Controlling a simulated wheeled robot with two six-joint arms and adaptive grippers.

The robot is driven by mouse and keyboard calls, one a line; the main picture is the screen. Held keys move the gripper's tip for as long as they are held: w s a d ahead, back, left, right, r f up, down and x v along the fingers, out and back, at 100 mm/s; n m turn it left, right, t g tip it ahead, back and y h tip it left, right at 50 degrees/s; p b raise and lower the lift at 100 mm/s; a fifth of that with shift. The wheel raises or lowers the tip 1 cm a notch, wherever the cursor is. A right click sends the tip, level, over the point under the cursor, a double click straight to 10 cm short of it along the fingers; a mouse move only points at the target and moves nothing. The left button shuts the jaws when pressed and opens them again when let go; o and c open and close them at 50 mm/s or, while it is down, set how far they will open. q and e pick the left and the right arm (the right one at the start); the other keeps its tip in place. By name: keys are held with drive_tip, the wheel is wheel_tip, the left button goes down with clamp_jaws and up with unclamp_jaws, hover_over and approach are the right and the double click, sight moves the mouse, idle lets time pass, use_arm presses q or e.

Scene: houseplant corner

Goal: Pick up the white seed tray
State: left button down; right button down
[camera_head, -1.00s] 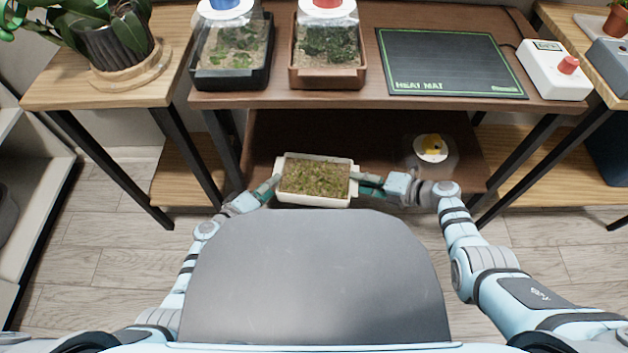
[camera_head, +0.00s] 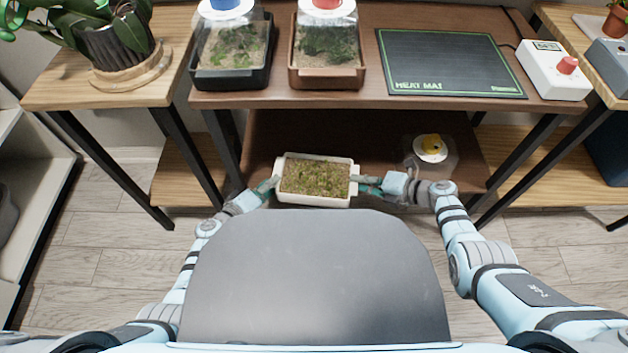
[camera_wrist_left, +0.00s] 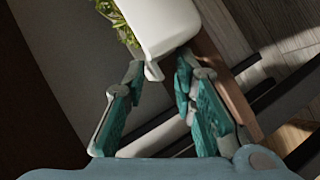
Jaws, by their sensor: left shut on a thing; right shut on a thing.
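The white seed tray (camera_head: 315,200) is filled with soil and green seedlings. In the head view it is at the front of the lower shelf, between my two grippers. My left gripper (camera_head: 272,184) is shut on the tray's left end. My right gripper (camera_head: 360,185) is shut on the tray's right end. In the left wrist view, a white corner of the tray (camera_wrist_left: 165,25) is at the top, and its small handle tab is between the fingertips of my left gripper (camera_wrist_left: 165,68). Whether the tray touches the shelf is hard to tell.
The lower shelf (camera_head: 375,140) also holds a clear dome with a yellow-and-white top (camera_head: 431,148) at the right. Above is the brown table top (camera_head: 375,90) with a black-based propagator (camera_head: 232,78), a brown-based propagator (camera_head: 327,77), a heat mat (camera_head: 450,62) and a white controller (camera_head: 545,75).

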use_arm(q)
wheel_tip(320, 180, up, 5)
drive_tip(key=p, duration=0.5)
drive_tip(key=shift+d, duration=0.1)
drive_tip(key=shift+f, duration=0.1)
drive_tip(key=shift+d, duration=0.1)
